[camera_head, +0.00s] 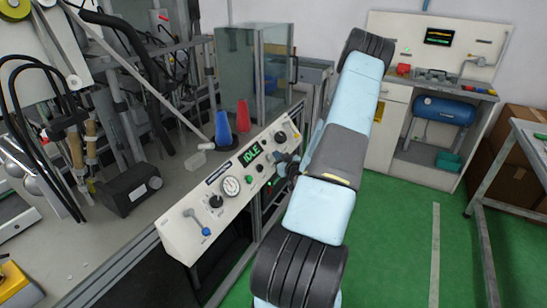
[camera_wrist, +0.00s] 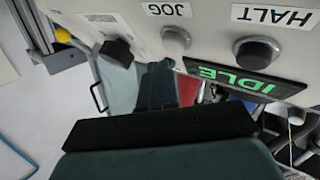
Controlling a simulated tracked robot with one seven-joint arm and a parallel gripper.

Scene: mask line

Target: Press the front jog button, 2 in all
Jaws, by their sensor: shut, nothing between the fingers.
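The jog button (camera_wrist: 175,41) is a round grey button on the control panel in the wrist view, beside a white JOG label (camera_wrist: 167,9). My gripper (camera_wrist: 160,68) is shut and empty, with its dark fingertips close to the jog button and slightly to its left in that view. A gap or contact with the panel cannot be told. In the head view my gripper (camera_head: 286,167) is at the right part of the cream control panel (camera_head: 178,237). The jog button is not clearly made out there. The panel's display (camera_head: 250,153) reads IDLE in green.
A dark round button (camera_wrist: 257,51) by a HALT label stands next to the jog button. A black knob (camera_wrist: 117,51) is on its other side.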

